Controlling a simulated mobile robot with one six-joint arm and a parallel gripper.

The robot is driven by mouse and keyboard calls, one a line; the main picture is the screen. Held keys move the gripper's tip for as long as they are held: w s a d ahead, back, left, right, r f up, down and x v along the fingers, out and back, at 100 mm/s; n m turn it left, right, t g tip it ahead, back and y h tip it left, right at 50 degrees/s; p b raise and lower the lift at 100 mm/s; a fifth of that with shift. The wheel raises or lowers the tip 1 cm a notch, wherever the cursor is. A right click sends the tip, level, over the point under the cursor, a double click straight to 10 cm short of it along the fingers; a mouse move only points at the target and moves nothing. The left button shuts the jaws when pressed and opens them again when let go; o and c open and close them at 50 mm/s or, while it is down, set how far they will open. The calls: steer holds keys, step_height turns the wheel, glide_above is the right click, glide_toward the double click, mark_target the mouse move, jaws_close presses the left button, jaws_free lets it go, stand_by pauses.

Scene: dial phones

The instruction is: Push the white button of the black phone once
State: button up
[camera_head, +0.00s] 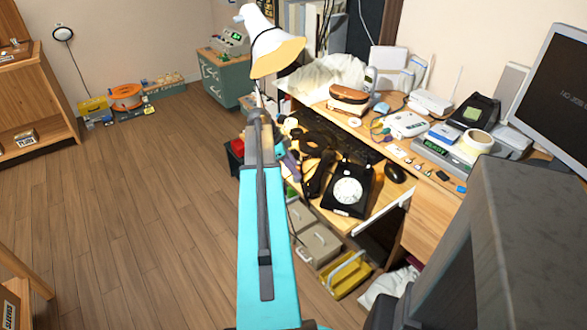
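The black phone (348,190) with a round white dial stands on the lower desk surface, right of the middle. My teal arm rises from the bottom, left of the phone. Its dark far end (258,120) is near the base of the lamp, apart from the phone. The fingers cannot be made out, and I cannot tell whether they are open or shut.
A white lamp (273,45) stands behind the arm. A black mouse (395,173) lies right of the phone. The raised shelf (397,150) holds several devices. A grey monitor (520,215) blocks the lower right. The wooden floor (140,215) at left is clear.

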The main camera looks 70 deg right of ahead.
steer(key=shift+r, duration=0.15)
steer(key=v, duration=1.3)
steer(key=shift+r+b, duration=0.25)
steer(key=shift+b, duration=0.1)
steer(key=shift+w+a, duration=0.1)
steer(key=shift+w, duration=0.05)
stand_by(0.5)
